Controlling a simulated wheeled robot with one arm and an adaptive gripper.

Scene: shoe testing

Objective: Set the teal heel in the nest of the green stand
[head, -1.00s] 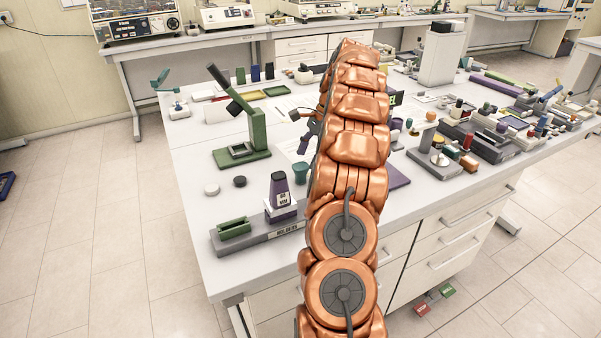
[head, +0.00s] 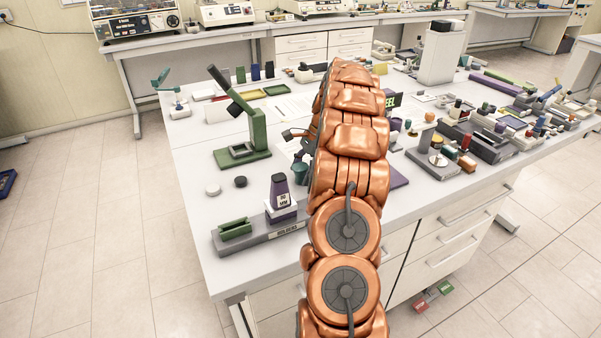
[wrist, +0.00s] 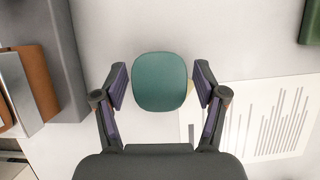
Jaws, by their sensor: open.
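The teal heel (head: 300,170) stands on the white table, right of the green stand, with my arm close beside it. In the wrist view the teal heel (wrist: 160,82) shows its rounded top between the two fingers. My gripper (wrist: 160,78) is open, with one finger on each side of the heel and a narrow gap on both sides. In the head view my arm hides most of the gripper. The green stand (head: 258,135) has a tilted dark upper arm and a low base whose square nest (head: 240,151) looks empty.
A printed chart sheet (wrist: 265,118) lies beside the heel.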

